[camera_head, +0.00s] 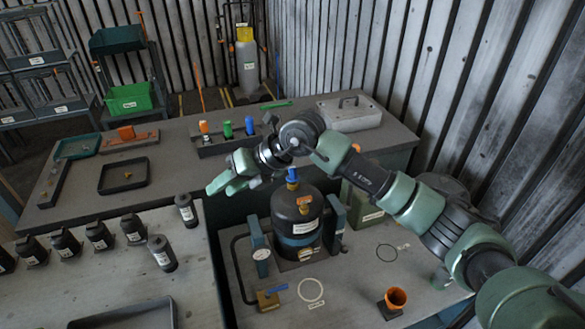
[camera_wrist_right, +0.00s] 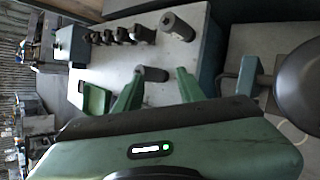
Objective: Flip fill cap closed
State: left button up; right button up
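A dark, rounded tank (camera_head: 296,222) stands upright on the grey bench, with a blue fitting (camera_head: 292,175) on top and an orange part (camera_head: 304,200) on its upper front. I cannot tell which of these is the fill cap, or whether it is open. The tank's dark body also shows at the right edge of the right wrist view (camera_wrist_right: 302,80). My right gripper (camera_head: 222,185) is above and left of the tank, pointing left. Its green fingers are apart in the right wrist view (camera_wrist_right: 158,84), with nothing held between them. My left gripper is not in view.
Several black bottles (camera_head: 98,236) stand on the left table. A gauge (camera_head: 261,254) and blue-handled valve (camera_head: 268,296) are left of the tank. An orange funnel (camera_head: 396,297) stands at front right. A metal box (camera_head: 348,113) lies on the back bench.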

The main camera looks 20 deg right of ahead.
jog(key=w+d+h, duration=0.3)
jog(key=d, duration=0.4)
jog(key=m+h, duration=0.2)
jog(key=h, duration=0.3)
send_near(293, 168)
notch_tip(293, 168, down, 3)
jog(key=p+x, duration=0.1)
jog(key=x, duration=0.2)
jog(key=w+p+x, duration=0.1)
jog(key=p+x, duration=0.1)
jog(key=x, duration=0.1)
jog(key=shift+r, duration=0.2)
jog(key=shift+w+a+f, duration=0.1)
jog(key=shift+w+f, duration=0.15)
jog(key=shift+f, duration=0.35)
